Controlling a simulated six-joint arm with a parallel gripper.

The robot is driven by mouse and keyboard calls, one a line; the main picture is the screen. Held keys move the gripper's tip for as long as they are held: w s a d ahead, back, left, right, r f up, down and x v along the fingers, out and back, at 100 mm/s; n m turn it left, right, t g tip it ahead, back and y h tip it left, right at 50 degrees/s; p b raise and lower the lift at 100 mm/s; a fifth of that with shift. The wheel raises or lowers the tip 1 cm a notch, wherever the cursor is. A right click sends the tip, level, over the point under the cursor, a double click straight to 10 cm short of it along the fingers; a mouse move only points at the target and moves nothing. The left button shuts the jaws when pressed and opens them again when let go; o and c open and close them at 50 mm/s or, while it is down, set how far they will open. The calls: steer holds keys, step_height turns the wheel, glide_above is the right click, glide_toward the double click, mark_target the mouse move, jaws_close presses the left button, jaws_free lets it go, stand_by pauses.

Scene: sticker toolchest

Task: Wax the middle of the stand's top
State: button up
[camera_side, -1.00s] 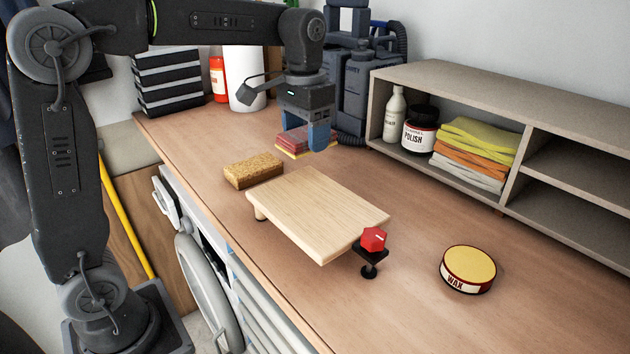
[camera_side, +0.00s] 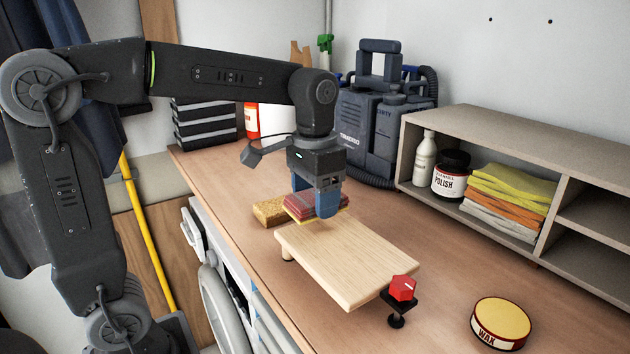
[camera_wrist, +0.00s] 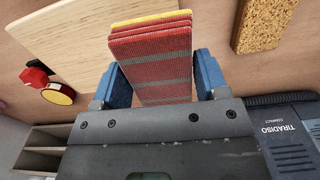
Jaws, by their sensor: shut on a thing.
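The stand (camera_side: 350,258) is a pale wooden board on short legs; its top is bare, and it also shows in the wrist view (camera_wrist: 85,40). My gripper (camera_side: 316,200) is shut on a folded red striped cloth (camera_side: 312,206) with a yellow layer underneath. In the wrist view the cloth (camera_wrist: 152,60) lies between the two blue fingers of my gripper (camera_wrist: 157,78). The cloth is near the stand's far left edge; I cannot tell its exact height. The round wax tin (camera_side: 501,322), with a yellow top, sits on the bench right of the stand.
A red-knobbed clamp (camera_side: 402,289) is at the stand's near right corner. A brown sponge (camera_side: 268,210) lies beside the cloth. A grey shelf (camera_side: 500,128) with a polish jar (camera_side: 451,174), a white bottle (camera_side: 425,158) and folded cloths (camera_side: 510,200) stands behind. Bench between stand and shelf is clear.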

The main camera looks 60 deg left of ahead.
mark_target(356, 258)
step_height(356, 258, down, 3)
steer(key=shift+r, duration=0.1)
steer(key=shift+d+f, duration=0.2)
steer(key=shift+d, duration=0.9)
steer(key=shift+c, duration=0.3)
steer(key=shift+d, duration=4.15)
steer(key=shift+w+a, duration=0.1)
steer(key=shift+a, duration=5.25)
steer(key=shift+d, duration=5.45)
steer(key=shift+a, duration=5.35)
steer(key=shift+r, duration=4.1)
